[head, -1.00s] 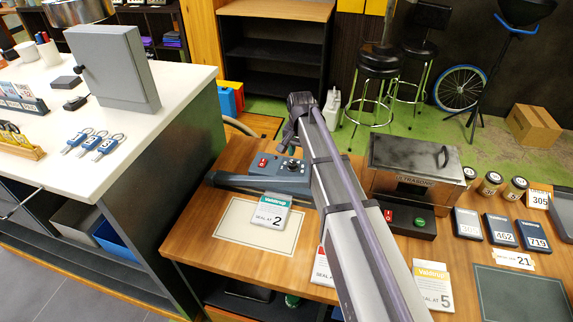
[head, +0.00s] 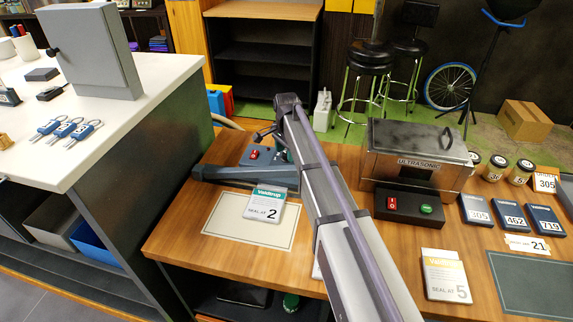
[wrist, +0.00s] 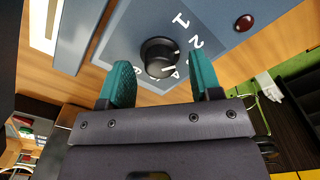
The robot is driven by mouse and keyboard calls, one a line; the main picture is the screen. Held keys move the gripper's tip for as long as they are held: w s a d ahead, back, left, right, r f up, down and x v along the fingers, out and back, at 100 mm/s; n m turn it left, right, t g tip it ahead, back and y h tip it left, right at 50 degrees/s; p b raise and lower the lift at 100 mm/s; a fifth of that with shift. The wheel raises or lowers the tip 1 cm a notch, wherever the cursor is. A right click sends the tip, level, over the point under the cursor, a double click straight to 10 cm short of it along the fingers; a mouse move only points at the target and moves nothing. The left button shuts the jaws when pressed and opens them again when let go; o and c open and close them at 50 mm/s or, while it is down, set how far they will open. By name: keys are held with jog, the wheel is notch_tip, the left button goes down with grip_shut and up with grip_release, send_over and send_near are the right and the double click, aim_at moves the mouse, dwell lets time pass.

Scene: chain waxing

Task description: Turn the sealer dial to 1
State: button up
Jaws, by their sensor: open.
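The blue-grey sealer (head: 235,172) lies at the left of the wooden bench, with a red switch (head: 254,155) on its top. My gripper (wrist: 162,78) is open, its two teal fingers pointing at the black round dial (wrist: 158,57) in the wrist view. The dial appears between and slightly beyond the fingertips, and I see no clear contact. White numbers ring the dial; 1 and 2 are readable, others are partly hidden. White marks show on the dial's right side, but its setting is unclear. In the head view my arm hides the dial.
A "SEAL AT 5" packet (head: 445,276) lies at front right. The ultrasonic cleaner (head: 415,155) stands right of my arm.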

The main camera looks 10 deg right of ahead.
jog(key=shift+f, duration=0.3)
jog(key=shift+c, duration=0.3)
jog(key=c, duration=0.9)
jog(key=shift+n, duration=0.3)
jog(key=n, duration=0.3)
jog(key=shift+n, duration=2.2)
